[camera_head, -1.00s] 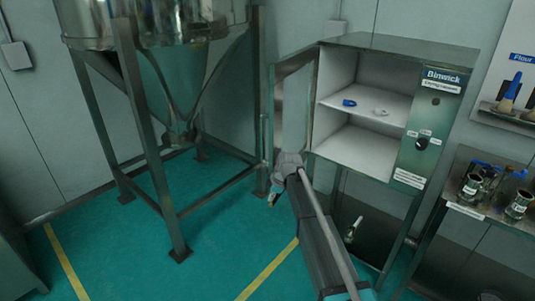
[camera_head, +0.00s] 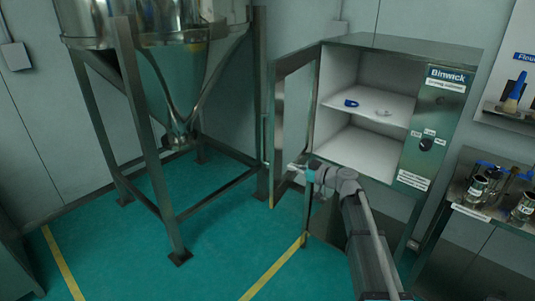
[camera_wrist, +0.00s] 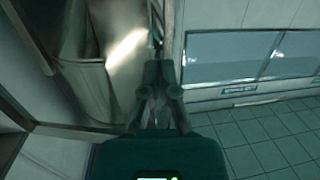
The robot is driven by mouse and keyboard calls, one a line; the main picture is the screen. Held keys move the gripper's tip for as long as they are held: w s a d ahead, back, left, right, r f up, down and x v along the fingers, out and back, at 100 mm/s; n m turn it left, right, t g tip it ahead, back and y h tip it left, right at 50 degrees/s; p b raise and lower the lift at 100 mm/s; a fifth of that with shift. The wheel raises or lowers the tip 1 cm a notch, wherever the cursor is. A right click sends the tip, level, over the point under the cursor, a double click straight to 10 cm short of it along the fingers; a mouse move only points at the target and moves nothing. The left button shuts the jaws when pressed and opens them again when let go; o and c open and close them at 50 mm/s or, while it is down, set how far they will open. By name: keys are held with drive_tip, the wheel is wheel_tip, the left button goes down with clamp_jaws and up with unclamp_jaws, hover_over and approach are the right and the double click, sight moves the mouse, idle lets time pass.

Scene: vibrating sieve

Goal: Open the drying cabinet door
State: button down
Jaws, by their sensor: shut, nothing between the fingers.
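The drying cabinet (camera_head: 380,170) stands at the right of the hopper in the head view, with its white interior and two shelf levels exposed. Its framed door (camera_head: 292,115) stands wide open, swung out to the left from the cabinet's left edge. My gripper (camera_head: 294,167) is shut and empty, by the lower part of the open door. I cannot tell whether it touches the door. In the wrist view my shut gripper (camera_wrist: 158,68) points forward, with shiny metal surfaces on its left that I cannot identify.
A blue item (camera_head: 351,103) and a pale ring (camera_head: 383,113) lie on the cabinet's upper shelf. A steel hopper (camera_head: 170,80) on legs stands at left. A bench (camera_head: 480,212) with several containers is at right. Green floor between hopper and cabinet is open.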

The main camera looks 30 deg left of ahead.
drive_tip(key=shift+w+d+r+m+t+y, duration=0.2)
drive_tip(key=shift+d+r+m+t, duration=0.05)
drive_tip(key=shift+d+r, duration=0.15)
drive_tip(key=shift+w+d+r+m+t+y, duration=0.2)
drive_tip(key=shift+d+r+m+t, duration=0.05)
drive_tip(key=shift+d+r, duration=0.15)
drive_tip(key=shift+a, duration=0.1)
drive_tip(key=w+a, duration=0.1)
drive_tip(key=a, duration=1.2)
drive_tip(key=shift+w+a, duration=0.3)
drive_tip(key=shift+a, duration=0.1)
drive_tip(key=shift+w, duration=0.1)
